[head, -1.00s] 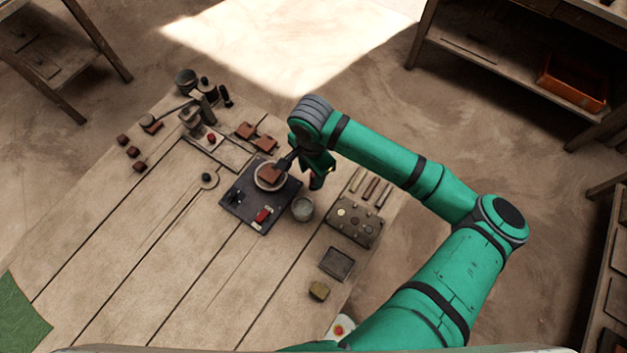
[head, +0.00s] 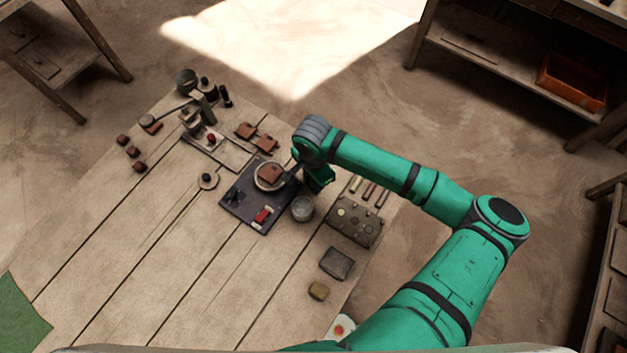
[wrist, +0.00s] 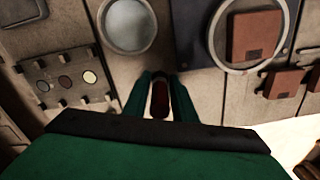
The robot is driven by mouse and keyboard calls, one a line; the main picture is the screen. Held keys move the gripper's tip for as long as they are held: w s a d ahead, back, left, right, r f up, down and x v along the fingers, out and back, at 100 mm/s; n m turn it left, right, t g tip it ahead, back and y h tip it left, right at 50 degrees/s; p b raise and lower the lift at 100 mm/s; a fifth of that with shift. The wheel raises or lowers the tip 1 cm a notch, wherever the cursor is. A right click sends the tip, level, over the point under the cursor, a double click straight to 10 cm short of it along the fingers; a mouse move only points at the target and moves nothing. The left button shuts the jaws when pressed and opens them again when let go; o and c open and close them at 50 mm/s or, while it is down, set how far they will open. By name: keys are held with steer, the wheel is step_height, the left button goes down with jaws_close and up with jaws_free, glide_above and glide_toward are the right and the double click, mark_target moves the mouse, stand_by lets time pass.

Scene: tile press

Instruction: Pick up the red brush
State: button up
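In the wrist view, a dark red, narrow piece (wrist: 159,100) that looks like the red brush lies between the two green fingers of my gripper (wrist: 161,82). The fingers stand close on both sides of it, and I cannot tell whether they touch it. In the head view, my gripper (head: 318,182) is low at the table's far right edge, just right of the dark square board. It hides the brush there.
The dark board (head: 240,208) carries a round plate with a brown tile (head: 269,173) and a small red piece (head: 262,216). A grey cup (head: 302,209) stands close to my gripper. A palette tray (head: 355,225) is to the right.

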jaws_close()
steer(key=shift+r, duration=0.5)
step_height(320, 180, up, 2)
steer(key=shift+r, duration=0.15)
steer(key=s+d+r, duration=0.8)
steer(key=s+r, duration=0.1)
steer(key=s, duration=0.2)
steer(key=shift+s+d+r, duration=0.15)
steer(key=shift+d+r, duration=0.05)
steer(key=shift+r, duration=0.15)
